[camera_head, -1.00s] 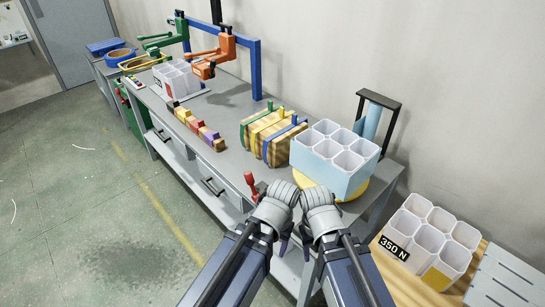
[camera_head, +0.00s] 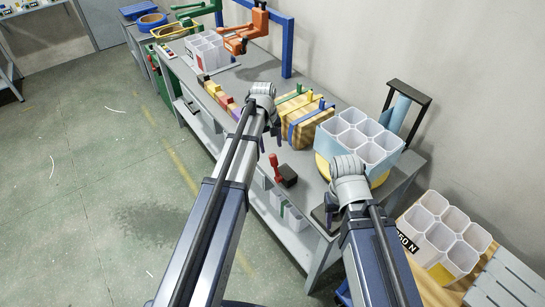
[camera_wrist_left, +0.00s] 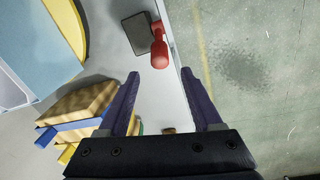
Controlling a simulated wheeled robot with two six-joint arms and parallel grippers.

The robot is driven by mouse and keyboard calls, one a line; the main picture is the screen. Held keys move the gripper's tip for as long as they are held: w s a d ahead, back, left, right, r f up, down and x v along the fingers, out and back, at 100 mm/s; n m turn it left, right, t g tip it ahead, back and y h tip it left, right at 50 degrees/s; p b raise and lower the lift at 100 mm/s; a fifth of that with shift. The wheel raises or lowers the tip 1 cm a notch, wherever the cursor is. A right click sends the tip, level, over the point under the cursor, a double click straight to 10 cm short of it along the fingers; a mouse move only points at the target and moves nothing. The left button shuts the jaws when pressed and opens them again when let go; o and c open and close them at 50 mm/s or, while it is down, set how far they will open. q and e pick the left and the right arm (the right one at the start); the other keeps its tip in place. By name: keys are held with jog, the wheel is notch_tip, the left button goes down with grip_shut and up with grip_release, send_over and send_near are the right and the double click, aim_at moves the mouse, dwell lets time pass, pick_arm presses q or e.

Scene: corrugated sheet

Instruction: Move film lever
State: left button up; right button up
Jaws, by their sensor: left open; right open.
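A red-handled lever (camera_head: 275,168) on a dark block (camera_head: 288,176) stands at the table's front edge. In the left wrist view, the red lever (camera_wrist_left: 158,48) and its block (camera_wrist_left: 137,34) lie beyond the fingertips. My left gripper (camera_head: 258,128) is open and empty, above the table left of the lever; its spread purple fingers (camera_wrist_left: 158,80) touch nothing I can make out. A block of white tubes (camera_head: 360,140) wrapped in light blue film sits on a yellow disc (camera_head: 322,172). My right gripper (camera_head: 331,208) is open in front of it, its fingers partly hidden.
A wooden bundle with coloured straps (camera_head: 305,122) sits between my left gripper and the wrapped tubes. Coloured blocks (camera_head: 218,95) line the table's front. A black-framed stand with a blue roll (camera_head: 402,108) is behind the tubes. More tubes (camera_head: 445,235) stand at right. The left floor is clear.

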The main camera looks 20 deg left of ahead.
aim_at(272, 155)
pick_arm(q)
jog(key=f+b, duration=0.4)
jog(key=f, duration=0.1)
jog(key=f+b, duration=0.2)
jog(key=b, duration=0.1)
jog(key=shift+w+d+f, duration=0.15)
jog(key=shift+w+d, duration=0.05)
jog(key=shift+d, duration=0.1)
jog(key=shift+c, duration=0.2)
grip_shut()
dwell(1.0)
